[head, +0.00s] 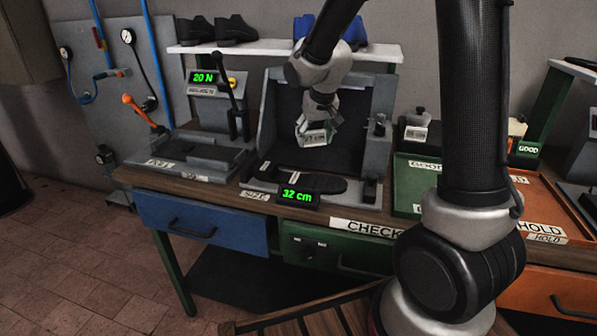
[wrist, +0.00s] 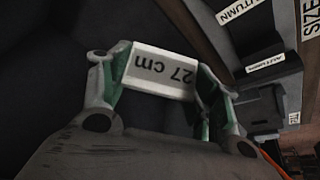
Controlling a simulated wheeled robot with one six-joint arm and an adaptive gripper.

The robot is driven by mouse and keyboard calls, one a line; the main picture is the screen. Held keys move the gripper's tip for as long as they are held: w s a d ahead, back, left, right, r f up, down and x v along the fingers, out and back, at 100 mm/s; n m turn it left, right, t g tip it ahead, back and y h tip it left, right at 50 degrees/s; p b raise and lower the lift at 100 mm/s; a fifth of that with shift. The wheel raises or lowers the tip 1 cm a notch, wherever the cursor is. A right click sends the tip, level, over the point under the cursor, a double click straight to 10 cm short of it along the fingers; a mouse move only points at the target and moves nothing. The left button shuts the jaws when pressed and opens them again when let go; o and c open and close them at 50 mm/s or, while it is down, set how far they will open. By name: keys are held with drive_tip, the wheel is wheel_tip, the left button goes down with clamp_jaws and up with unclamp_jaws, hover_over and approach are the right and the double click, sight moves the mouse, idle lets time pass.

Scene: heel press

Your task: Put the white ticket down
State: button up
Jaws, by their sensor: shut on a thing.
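The white ticket (wrist: 160,72) reads "27 cm" and sits between my gripper's fingers. My gripper (head: 316,133) is shut on it in the head view, above the size station on the bench. In the wrist view the ticket spans between the two green-padded fingers of my gripper (wrist: 163,80), and its text is upside down. The ticket is held in the air, in front of the dark back panel of the station. A black sole (head: 300,180) lies on the station below, apart from the ticket.
A green "32 cm" display (head: 297,197) stands at the station's front. A press with a lever and a "20 N" display (head: 203,77) is at left. A green tray (head: 413,180) and an orange HOLD tray (head: 540,205) are at right. Shoes (head: 236,29) stand on the shelf behind.

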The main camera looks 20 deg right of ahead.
drive_tip(key=shift+s+a+r+n, duration=0.2)
drive_tip(key=shift+s+r+n, duration=0.2)
drive_tip(key=shift+r, duration=0.25)
drive_tip(key=s+a+r+n+g+y, duration=0.1)
drive_tip(key=s+a+r+n+y, duration=0.25)
drive_tip(key=a+n, duration=0.35)
drive_tip(key=n+g, duration=0.1)
drive_tip(key=n, duration=0.3)
approach(292, 177)
drive_tip(key=x, duration=0.6)
drive_tip(key=shift+f, duration=0.1)
drive_tip(key=o, duration=0.4)
drive_tip(key=shift+f, duration=0.1)
drive_tip(key=shift+o, duration=0.2)
